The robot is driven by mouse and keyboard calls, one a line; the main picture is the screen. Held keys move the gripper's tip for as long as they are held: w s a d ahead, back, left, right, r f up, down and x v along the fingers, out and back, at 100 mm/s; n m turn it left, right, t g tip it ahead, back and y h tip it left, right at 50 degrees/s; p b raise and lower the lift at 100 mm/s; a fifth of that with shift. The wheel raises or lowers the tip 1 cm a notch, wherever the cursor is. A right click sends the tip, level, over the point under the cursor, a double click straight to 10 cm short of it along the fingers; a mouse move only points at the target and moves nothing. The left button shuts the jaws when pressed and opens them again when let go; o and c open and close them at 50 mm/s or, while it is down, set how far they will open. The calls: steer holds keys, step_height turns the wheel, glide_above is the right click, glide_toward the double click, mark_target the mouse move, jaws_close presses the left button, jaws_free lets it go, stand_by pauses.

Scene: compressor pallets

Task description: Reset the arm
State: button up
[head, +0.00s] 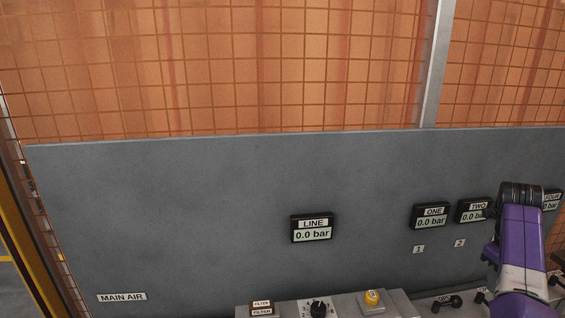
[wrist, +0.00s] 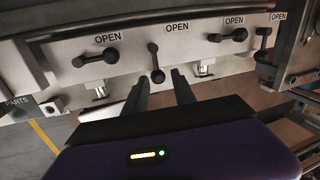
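My purple arm (head: 520,250) stands at the right edge of the head view, in front of the grey panel; my gripper is out of that view. In the wrist view my gripper (wrist: 158,90) shows two dark fingers set apart with a gap between them and nothing held. Its fingertips point at a black lever handle (wrist: 155,62) that hangs down under an OPEN label. I cannot tell whether the fingers touch the lever. Other black levers sit to its left (wrist: 97,58) and right (wrist: 228,36).
The grey panel (head: 180,210) carries displays; LINE (head: 312,229) and ONE (head: 430,216) read 0.0 bar. Below are a black knob (head: 319,309) and a yellow knob (head: 373,298). A rail (wrist: 150,20) runs above the levers. Mesh fencing (head: 220,60) stands behind. Open floor (wrist: 30,150) shows at lower left.

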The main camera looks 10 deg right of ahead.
steer(key=w+d+r+n+t+h, duration=0.4)
steer(key=w+d+r+n, duration=0.1)
steer(key=w+d+n, duration=0.15)
steer(key=s+a+f+n+t, duration=0.2)
steer(key=s+a+n+t, duration=0.15)
steer(key=a+n, duration=0.45)
steer(key=s+a+f+n+t+h, duration=0.1)
steer(key=s+a+f+n+t, duration=0.2)
steer(key=a+n, duration=0.5)
steer(key=s+a+f+n+t, duration=0.25)
steer(key=a+n+t, duration=0.25)
steer(key=a, duration=0.6)
steer(key=s+a+r+n+t+y, duration=0.1)
steer(key=s+a+r+n+y, duration=0.2)
steer(key=s+a, duration=0.7)
steer(key=s+a+r+n+t+y, duration=0.15)
steer(key=s+a+n, duration=0.35)
steer(key=s+a, duration=0.55)
steer(key=s+a+f+g+y, duration=0.1)
steer(key=s+a, duration=0.1)
steer(key=s, duration=0.4)
steer(key=s+a+f+g+y, duration=0.1)
steer(key=s+a+g+y, duration=0.1)
steer(key=s, duration=0.4)
steer(key=shift+a+f, duration=0.2)
steer(key=shift+a, duration=0.25)
